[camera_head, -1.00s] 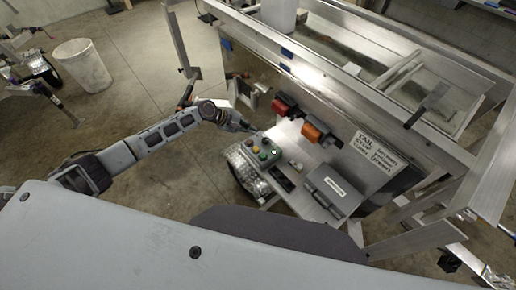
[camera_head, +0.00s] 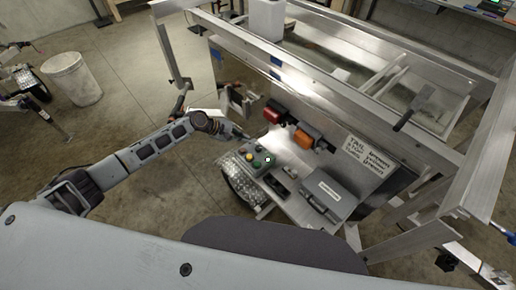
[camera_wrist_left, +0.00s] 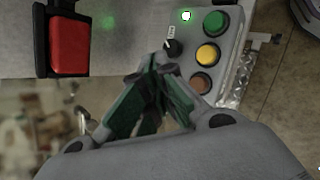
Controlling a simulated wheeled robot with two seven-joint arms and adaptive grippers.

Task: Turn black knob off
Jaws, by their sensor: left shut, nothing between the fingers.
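The black knob (camera_wrist_left: 172,47) sits on a grey control box, beside a small white label and below a lit white-green lamp (camera_wrist_left: 186,15). Green (camera_wrist_left: 215,22), yellow (camera_wrist_left: 208,54) and reddish-brown (camera_wrist_left: 201,82) buttons stand to its right. In the head view the control box (camera_head: 249,164) is on the trailer's metal shelf, with the lamp (camera_head: 267,159) lit; the knob is too small to make out there. My left gripper (camera_head: 243,135) is at the box's far edge. In the wrist view its shut, empty fingertips (camera_wrist_left: 157,62) are close to the knob; contact cannot be told.
A red lamp (camera_head: 274,112) and an orange lamp (camera_head: 305,137) are on the trailer panel behind the box. A grey case (camera_head: 328,190) lies to the right on the shelf. Metal rails frame the trailer. A white bucket (camera_head: 73,79) stands on the open floor at left.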

